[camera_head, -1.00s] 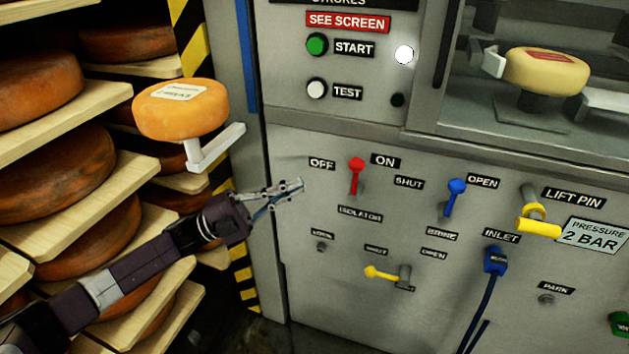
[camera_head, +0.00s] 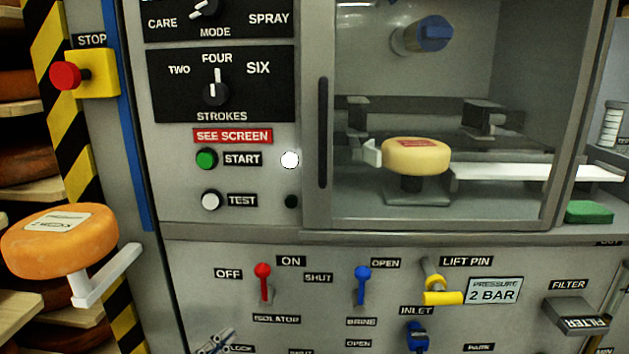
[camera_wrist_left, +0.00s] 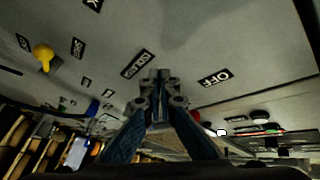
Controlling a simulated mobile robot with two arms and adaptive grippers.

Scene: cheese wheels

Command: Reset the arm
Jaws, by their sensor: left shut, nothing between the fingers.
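My left gripper (camera_head: 217,342) shows only its tip at the bottom edge of the head view, in front of the grey machine panel below the red isolator lever (camera_head: 263,282). In the left wrist view its fingers (camera_wrist_left: 157,78) are together with nothing between them, close to the panel by the isolator label. The rest of the left arm is out of the head view. My right gripper is in neither view.
An orange cheese wheel (camera_head: 58,240) sits on a white bracket at left. A yellow cheese (camera_head: 416,156) sits inside the windowed chamber. The blue brine lever (camera_head: 362,284) and yellow lift pin handle (camera_head: 443,297) stick out of the panel.

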